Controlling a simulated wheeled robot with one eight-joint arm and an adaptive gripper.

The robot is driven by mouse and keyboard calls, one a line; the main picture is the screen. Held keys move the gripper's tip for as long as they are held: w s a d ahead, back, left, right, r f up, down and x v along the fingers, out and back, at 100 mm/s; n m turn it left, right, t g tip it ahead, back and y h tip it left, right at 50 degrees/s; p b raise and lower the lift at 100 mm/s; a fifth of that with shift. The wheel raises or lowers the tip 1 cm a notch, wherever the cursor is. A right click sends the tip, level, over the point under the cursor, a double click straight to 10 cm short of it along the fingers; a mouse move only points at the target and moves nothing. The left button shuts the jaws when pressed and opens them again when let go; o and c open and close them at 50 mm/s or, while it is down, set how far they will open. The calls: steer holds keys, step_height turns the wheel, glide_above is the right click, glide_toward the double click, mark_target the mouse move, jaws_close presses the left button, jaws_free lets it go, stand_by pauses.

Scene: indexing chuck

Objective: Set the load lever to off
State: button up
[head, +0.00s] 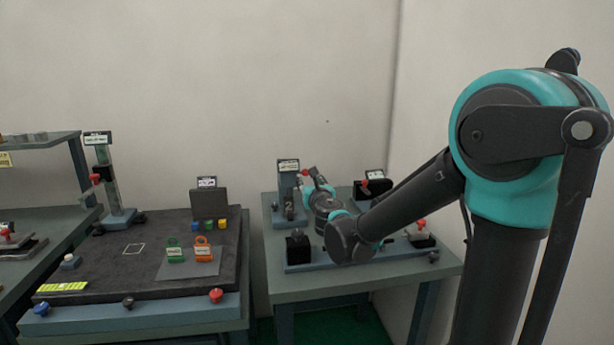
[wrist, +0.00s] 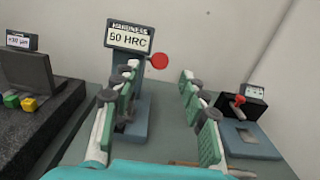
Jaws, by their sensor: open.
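The hardness tester (wrist: 129,38) is a blue-grey stand with a display reading "HARDNESS 50 HRC"; it also shows in the head view (head: 288,167). A red ball knob (wrist: 159,61) sticks out at its right side, just below the display. It looks like the end of a lever, but the label cannot be read as load or off. My gripper (wrist: 158,78) is open, its pale green-padded fingers on either side of the view. The knob appears between and beyond the fingertips, with no visible contact. The left finger hides part of the tester's column.
Right of the gripper stands a dark box (wrist: 243,105) with a red-handled lever and a small display. At left is a dark block (wrist: 27,72) with green and yellow buttons. The head view shows a blue rail fixture (head: 305,266) in front on the same table.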

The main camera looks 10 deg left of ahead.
mark_target(306, 173)
steer(key=shift+x, duration=2.6)
steer(key=shift+c, duration=0.5)
jaws_close()
